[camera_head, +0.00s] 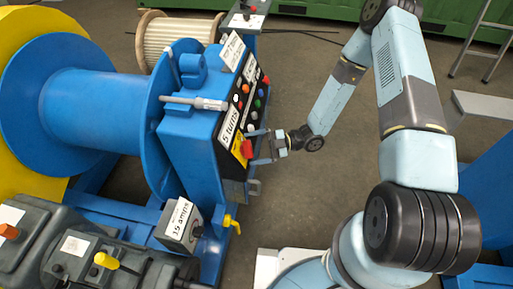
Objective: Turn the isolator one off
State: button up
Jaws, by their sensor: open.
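A red rotary handle (247,149) sits on a yellow plate (238,146) at the lower end of the black control panel, on the blue machine housing. It appears to be the isolator, but no "one" marking is readable. My gripper (257,147) is open, with its two fingers pointing left toward the panel, one above and one below the red handle. I cannot tell whether the fingers touch it. The exact angle of the handle is too small to read.
Coloured buttons (257,104) run up the panel (262,80) above the handle. A label reading "5 turns" (230,120) is beside it. A "15 amps" box (181,222) and a yellow lever (232,222) stand below. Grey floor (290,200) to the right is open.

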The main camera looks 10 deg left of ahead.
jog(key=shift+c, duration=0.3)
jog(key=c, duration=0.9)
jog(key=shift+d, duration=0.2)
jog(key=shift+c, duration=0.4)
jog(key=shift+a, duration=0.15)
